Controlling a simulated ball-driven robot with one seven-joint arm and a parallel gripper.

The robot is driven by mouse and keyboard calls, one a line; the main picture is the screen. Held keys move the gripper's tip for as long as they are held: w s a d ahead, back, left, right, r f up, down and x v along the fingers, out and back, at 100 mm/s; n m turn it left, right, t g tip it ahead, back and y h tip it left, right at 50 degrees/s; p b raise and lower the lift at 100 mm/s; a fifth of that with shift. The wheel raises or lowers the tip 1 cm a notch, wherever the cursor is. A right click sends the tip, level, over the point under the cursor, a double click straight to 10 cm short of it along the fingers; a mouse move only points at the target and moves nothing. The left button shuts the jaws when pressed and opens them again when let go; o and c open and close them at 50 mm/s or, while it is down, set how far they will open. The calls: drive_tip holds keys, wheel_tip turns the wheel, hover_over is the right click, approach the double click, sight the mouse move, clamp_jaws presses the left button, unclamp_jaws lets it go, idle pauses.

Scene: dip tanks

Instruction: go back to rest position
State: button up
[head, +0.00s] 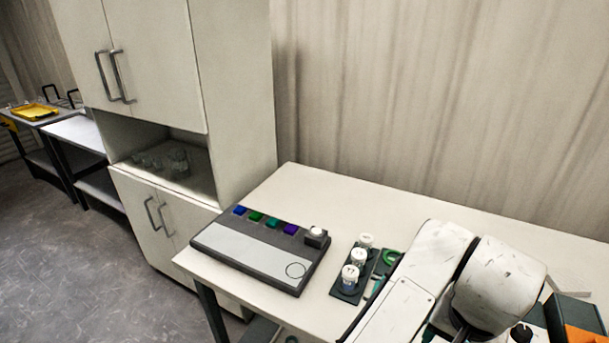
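My white arm crosses the lower right of the head view, over the right part of the pale table (290,195). My gripper is not visible in this view, so I cannot see what it holds, if anything. A dark panel (262,248) with a light grey top lies near the table's left end. It has several blue, green and purple blocks along its back edge and a white-topped piece (316,235) at its back right corner. A black rack (343,292) with white-capped jars (350,278) stands between the panel and my arm.
Green ring-shaped items (390,257) lie beside the rack, partly behind my arm. A dark and orange box (578,322) is at the right edge. A tall cabinet (238,100) with glassware stands behind left. A side table with a yellow tray (35,111) is far left. The left floor is clear.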

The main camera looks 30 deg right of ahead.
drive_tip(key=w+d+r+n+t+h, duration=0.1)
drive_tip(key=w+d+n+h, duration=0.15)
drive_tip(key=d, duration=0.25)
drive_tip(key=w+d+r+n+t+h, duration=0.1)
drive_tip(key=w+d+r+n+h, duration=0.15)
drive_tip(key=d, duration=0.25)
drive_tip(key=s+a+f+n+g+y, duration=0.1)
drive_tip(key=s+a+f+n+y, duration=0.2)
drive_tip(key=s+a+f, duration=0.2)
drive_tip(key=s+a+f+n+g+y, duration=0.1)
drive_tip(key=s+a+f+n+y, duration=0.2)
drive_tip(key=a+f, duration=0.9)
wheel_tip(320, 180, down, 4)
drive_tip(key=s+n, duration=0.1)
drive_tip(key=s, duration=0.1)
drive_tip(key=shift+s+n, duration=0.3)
